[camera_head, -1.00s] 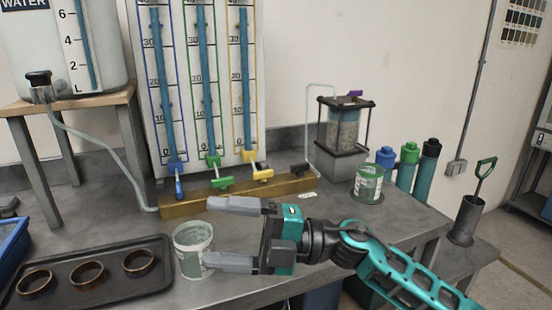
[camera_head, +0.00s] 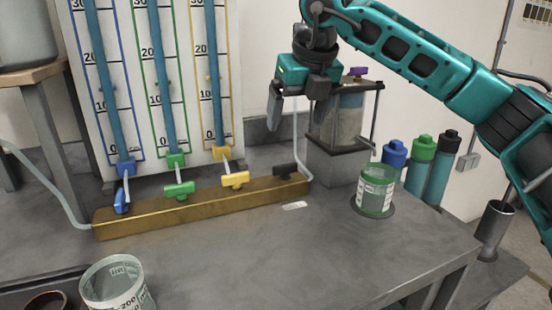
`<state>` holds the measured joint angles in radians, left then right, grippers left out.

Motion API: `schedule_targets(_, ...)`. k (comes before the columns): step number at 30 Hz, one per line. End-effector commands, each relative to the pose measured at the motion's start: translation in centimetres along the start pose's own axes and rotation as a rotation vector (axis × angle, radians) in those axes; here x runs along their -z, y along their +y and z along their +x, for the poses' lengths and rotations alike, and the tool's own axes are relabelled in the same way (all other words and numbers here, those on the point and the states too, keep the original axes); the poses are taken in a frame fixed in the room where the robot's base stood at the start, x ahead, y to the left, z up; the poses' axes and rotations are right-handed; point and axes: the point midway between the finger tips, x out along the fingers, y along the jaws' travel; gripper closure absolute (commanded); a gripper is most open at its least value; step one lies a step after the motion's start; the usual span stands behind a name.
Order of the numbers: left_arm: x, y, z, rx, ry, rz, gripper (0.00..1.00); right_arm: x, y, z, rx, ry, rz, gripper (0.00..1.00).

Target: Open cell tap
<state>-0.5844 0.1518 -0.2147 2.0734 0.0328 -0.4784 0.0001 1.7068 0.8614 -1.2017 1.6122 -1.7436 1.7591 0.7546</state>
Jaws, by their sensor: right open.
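A brass manifold (camera_head: 205,208) lies on the bench with a row of taps: blue (camera_head: 121,200), green (camera_head: 179,190), yellow (camera_head: 235,180) and black (camera_head: 285,170). The blue handle points along its pipe; the green, yellow and black handles lie crosswise. A clear tube (camera_head: 297,140) rises from the black tap's end toward the cell (camera_head: 340,120), a granular-filled cylinder in a dark frame. A purple tap (camera_head: 358,72) sits on top of the cell. My right gripper (camera_head: 300,112) is open and empty, fingers down, above the black tap and partly in front of the cell. My left gripper is out of view.
A green-rimmed beaker (camera_head: 375,192) stands on a dark disc right of the cell. Blue, green and black-capped bottles (camera_head: 418,165) stand behind it. Another beaker (camera_head: 117,285) is at the front left. The middle of the bench (camera_head: 270,250) is clear.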

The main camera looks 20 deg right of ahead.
Motion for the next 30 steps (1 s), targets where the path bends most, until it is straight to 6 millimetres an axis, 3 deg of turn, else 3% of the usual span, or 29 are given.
schedule_targets(5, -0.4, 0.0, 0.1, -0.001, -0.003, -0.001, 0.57, 0.0, -0.3, 1.5, 0.012, 0.001, 0.006, 0.13)
schedule_targets(15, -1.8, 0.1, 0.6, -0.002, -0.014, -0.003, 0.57, 0.1, -0.2, 8.5, 0.008, 0.003, 0.004, 0.13)
schedule_targets(21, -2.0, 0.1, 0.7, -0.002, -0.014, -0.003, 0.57, 0.0, -0.3, 11.5, 0.007, 0.001, 0.003, 0.13)
schedule_targets(30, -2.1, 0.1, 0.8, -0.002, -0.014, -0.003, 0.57, 0.0, -0.2, 12.8, 0.006, -0.001, 0.002, 0.13)
